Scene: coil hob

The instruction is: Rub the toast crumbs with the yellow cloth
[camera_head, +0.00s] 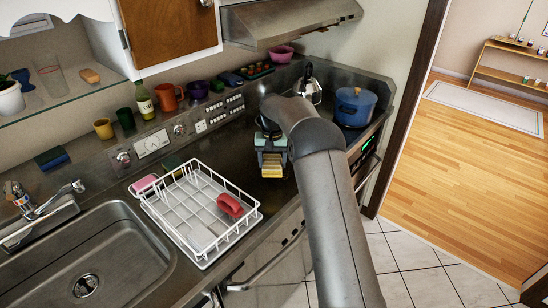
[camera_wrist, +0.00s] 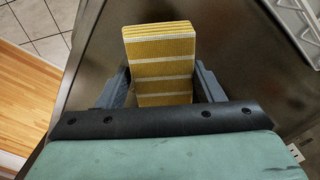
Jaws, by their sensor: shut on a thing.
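The yellow cloth (camera_wrist: 160,62), a folded block with white stripes, is between the two fingers of my gripper (camera_wrist: 160,85) in the wrist view. The gripper is shut on it. In the head view the cloth (camera_head: 272,168) shows below my gripper (camera_head: 271,153), over the dark counter to the right of the dish rack. I cannot tell whether the cloth touches the counter. I make out no toast crumbs in either view; my arm hides part of the counter and hob.
A white wire dish rack (camera_head: 172,205) with a red item (camera_head: 230,205) stands left of my gripper. A blue pot (camera_head: 354,107) and a kettle (camera_head: 309,88) stand at the far right. The sink (camera_head: 90,265) is at lower left. Cups and a bottle (camera_head: 145,104) line the back.

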